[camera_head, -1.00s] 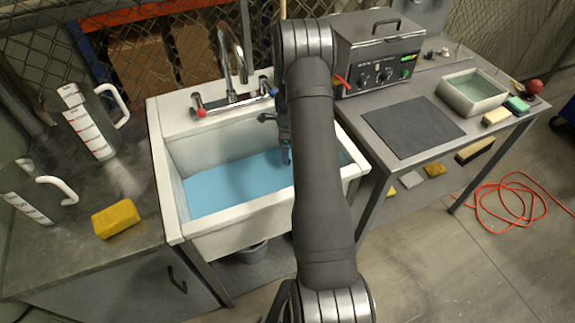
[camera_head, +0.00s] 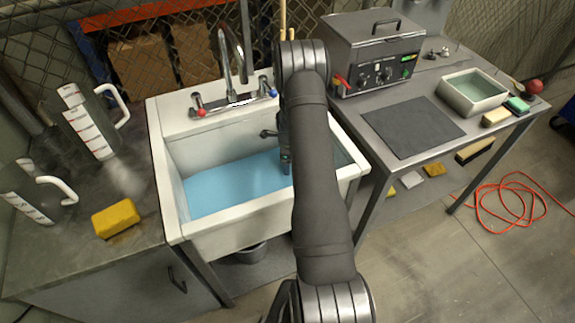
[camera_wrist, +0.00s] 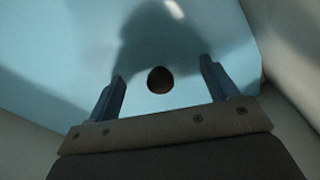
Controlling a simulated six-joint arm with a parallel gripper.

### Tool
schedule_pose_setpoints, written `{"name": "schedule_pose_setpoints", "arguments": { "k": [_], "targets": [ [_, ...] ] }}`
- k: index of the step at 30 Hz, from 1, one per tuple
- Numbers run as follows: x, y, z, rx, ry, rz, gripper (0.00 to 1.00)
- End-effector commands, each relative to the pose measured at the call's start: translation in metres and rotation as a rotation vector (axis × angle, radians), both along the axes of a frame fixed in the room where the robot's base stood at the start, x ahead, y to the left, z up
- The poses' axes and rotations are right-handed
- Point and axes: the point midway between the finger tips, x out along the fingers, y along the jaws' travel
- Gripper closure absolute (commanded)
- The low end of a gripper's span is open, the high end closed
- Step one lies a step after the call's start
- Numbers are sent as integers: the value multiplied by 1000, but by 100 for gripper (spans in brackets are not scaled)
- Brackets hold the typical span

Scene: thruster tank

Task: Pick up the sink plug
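The sink plug (camera_wrist: 160,80) shows in the wrist view as a small dark reddish-brown disc under the blue water. It appears between and beyond my fingertips, and I see no contact with it. My gripper (camera_wrist: 163,72) is open, its two blue-grey fingers spread wide with nothing between them. In the head view my gripper (camera_head: 285,165) points down into the white sink (camera_head: 215,241) near its right side, partly behind my arm. The plug cannot be made out in the head view. I cannot tell whether the fingertips touch the water (camera_head: 230,187).
The sink walls stand close around my gripper. A faucet (camera_head: 234,62) with two handles rises at the back. A yellow sponge (camera_head: 116,219) and measuring jugs (camera_head: 90,122) are on the left counter. The right table holds a metal bath (camera_head: 370,55) and a dark mat (camera_head: 412,127).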

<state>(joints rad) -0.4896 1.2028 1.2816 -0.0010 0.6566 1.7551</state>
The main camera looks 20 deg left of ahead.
Motion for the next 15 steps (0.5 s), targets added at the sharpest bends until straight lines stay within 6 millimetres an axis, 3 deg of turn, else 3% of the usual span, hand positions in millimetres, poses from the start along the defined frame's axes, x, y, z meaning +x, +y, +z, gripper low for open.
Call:
{"name": "schedule_pose_setpoints", "arguments": {
  "k": [1,5,15],
  "targets": [
    [0,0,0,0,0,0,32],
    [0,0,0,0,0,0,56],
    [0,0,0,0,1,0,58]
  ]
}}
